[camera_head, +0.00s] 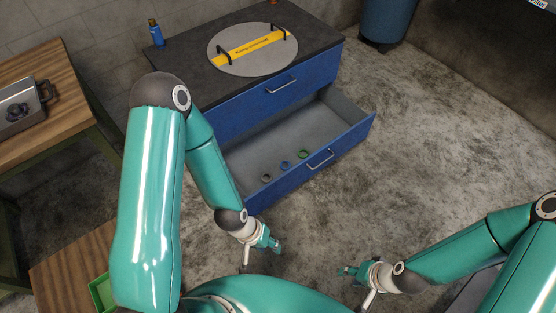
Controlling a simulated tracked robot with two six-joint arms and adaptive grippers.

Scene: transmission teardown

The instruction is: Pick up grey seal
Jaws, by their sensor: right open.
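A small grey seal (266,178) lies in the open lower drawer (337,108) of the blue cabinet, toward the front left of the row. A blue seal (285,165) and a green seal (303,154) lie beside it to the right. My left gripper (272,243) hangs in front of the drawer, below the grey seal in the picture and apart from it. Its fingers are too small to tell open from shut. My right gripper (347,271) is open and empty, further right over the floor, away from the drawer.
A round grey plate (226,60) with a yellow bar and black handles sits on the cabinet top beside a blue bottle (155,32). A wooden table (62,77) with a metal housing (22,108) stands at left. A blue bin (388,22) stands behind. Floor at right is clear.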

